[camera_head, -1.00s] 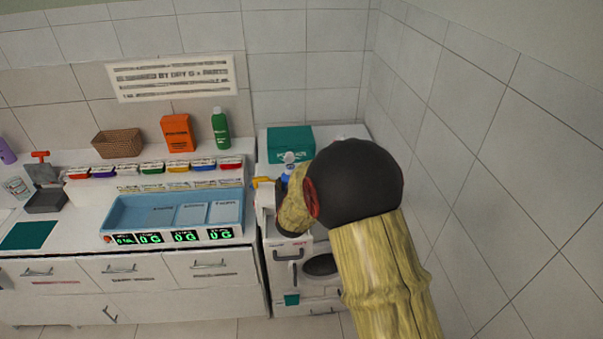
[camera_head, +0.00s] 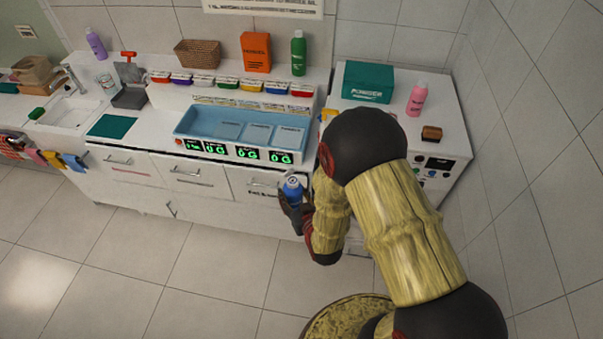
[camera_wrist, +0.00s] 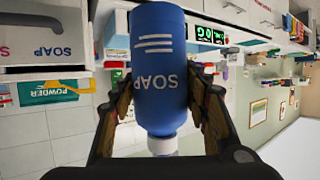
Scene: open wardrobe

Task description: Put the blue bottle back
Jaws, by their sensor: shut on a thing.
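The blue bottle (camera_head: 292,189) is in my gripper (camera_head: 293,205), in front of the counter's drawers. In the wrist view the blue bottle (camera_wrist: 158,70) carries the word SOAP and has a pale cap. The two fingers of my gripper (camera_wrist: 162,100) are closed against its sides. In the head view only the bottle's upper part shows; the gripper hides the rest. A green bottle (camera_head: 298,53) and a pink bottle (camera_head: 416,99) stand on the surfaces behind. A purple bottle (camera_head: 96,43) stands at the back left.
The counter (camera_head: 165,137) holds a blue tray (camera_head: 190,122), a wicker basket (camera_head: 197,54) and an orange box (camera_head: 255,52). The white machine (camera_head: 455,135) at right bears a teal powder box (camera_head: 368,82) and a brown block (camera_head: 431,133). Floor in front is clear.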

